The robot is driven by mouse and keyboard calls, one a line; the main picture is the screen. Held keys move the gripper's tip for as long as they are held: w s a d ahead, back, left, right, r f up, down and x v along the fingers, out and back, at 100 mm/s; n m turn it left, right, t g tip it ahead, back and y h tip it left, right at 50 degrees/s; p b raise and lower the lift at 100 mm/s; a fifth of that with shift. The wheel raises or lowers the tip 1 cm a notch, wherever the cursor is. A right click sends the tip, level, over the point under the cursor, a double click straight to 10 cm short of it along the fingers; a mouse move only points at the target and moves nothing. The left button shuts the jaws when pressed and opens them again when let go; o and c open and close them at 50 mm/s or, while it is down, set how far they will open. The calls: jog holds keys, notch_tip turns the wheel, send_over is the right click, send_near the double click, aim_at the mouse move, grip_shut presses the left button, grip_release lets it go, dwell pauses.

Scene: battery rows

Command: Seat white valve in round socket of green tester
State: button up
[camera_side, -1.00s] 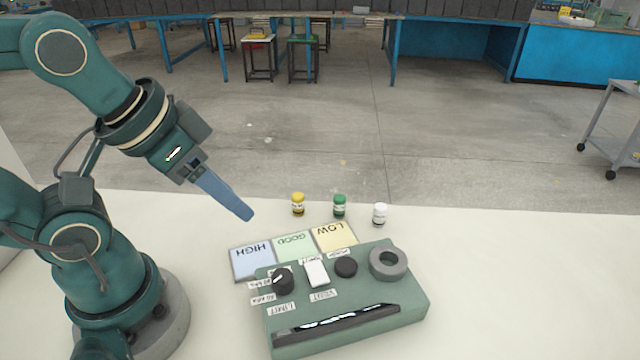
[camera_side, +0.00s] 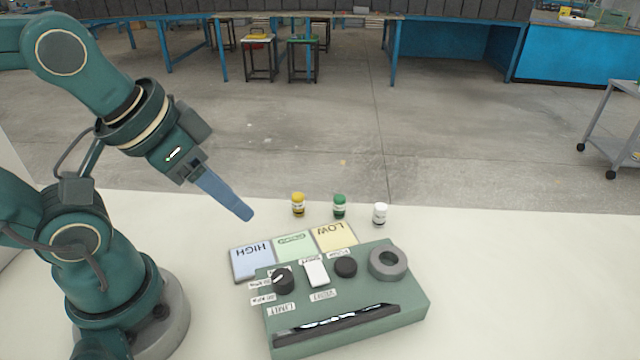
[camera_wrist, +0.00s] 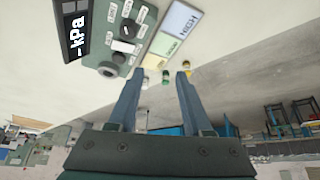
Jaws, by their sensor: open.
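The white valve (camera_side: 380,214) stands upright on the table behind the tester's right end, at the right of a row of small valves; it also shows between my fingers in the wrist view (camera_wrist: 146,79). The green tester (camera_side: 400,309) lies on the table. Its round socket is a grey ring (camera_side: 388,262) with a dark hole at the top right; nothing sits in it. The ring also shows in the wrist view (camera_wrist: 107,69). My gripper (camera_side: 247,214) is open and empty above the table, left of the valves. Its two fingers (camera_wrist: 158,74) stand apart in the wrist view.
A green valve (camera_side: 339,206) and a yellow valve (camera_side: 298,205) stand left of the white one. Cards marked HIGH (camera_side: 252,262), GOOD (camera_side: 294,246) and LOW (camera_side: 334,236) lie behind the tester. The tester carries a black knob (camera_side: 283,281), a white switch (camera_side: 316,273) and a black button (camera_side: 346,267). The table's right side is clear.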

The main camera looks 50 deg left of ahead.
jog(key=shift+o, duration=1.1)
